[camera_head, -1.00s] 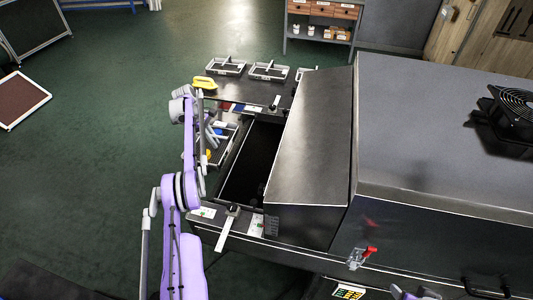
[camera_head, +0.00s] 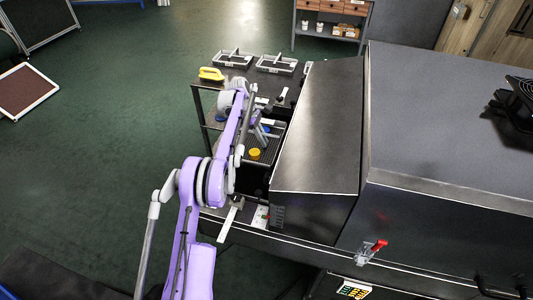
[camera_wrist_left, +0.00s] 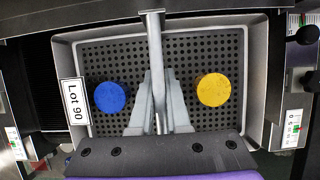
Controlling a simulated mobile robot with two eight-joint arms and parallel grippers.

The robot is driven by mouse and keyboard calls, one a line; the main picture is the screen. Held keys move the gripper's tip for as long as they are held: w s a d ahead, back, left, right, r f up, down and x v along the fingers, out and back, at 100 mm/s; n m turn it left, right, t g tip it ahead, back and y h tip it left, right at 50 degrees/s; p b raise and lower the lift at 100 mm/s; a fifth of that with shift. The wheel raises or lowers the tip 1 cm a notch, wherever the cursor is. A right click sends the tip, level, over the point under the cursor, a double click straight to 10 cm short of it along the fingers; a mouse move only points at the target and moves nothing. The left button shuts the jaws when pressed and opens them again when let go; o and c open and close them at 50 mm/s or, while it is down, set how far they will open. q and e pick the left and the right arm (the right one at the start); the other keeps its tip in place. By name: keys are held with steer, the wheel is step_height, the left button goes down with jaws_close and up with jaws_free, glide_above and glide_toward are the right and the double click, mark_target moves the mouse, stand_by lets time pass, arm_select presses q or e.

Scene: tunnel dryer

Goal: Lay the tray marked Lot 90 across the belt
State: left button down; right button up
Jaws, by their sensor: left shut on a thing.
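The tray marked Lot 90 (camera_wrist_left: 254,90) has pale walls, a black perforated floor and a central handle bar. Its label (camera_wrist_left: 74,105) is on the left wall in the left wrist view. A blue disc (camera_wrist_left: 110,97) and a yellow disc (camera_wrist_left: 213,89) lie in it, one on each side of the bar. My left gripper (camera_wrist_left: 162,108) is shut on the bar. In the head view the tray (camera_head: 270,154) is over the dark belt (camera_head: 252,181) at the dryer's mouth, partly hidden by my left arm. I cannot tell whether it touches the belt. My right gripper is out of view.
The dryer hood (camera_head: 322,130) rises close to the right of the tray. Side rails with scales (camera_wrist_left: 293,128) flank the belt. A table behind holds a yellow-handled tool (camera_head: 211,74) and two more trays (camera_head: 233,58), (camera_head: 276,64). Open floor lies left.

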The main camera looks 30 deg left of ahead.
mark_target(267, 152)
arm_select(q)
steer(key=shift+w+d+f, duration=0.1)
steer(key=shift+w+d, duration=0.05)
steer(key=shift+d, duration=0.2)
steer(key=shift+f, duration=1.65)
steer(key=shift+a+x, duration=0.15)
steer(key=shift+x, duration=0.75)
steer(key=shift+a+x, duration=0.15)
steer(key=shift+x, duration=0.7)
steer(key=shift+f, duration=0.1)
steer(key=shift+f, duration=0.1)
steer(key=c, duration=0.9)
jaws_free()
steer(key=p+v, duration=0.1)
steer(key=v, duration=1.1)
steer(key=shift+a, duration=0.1)
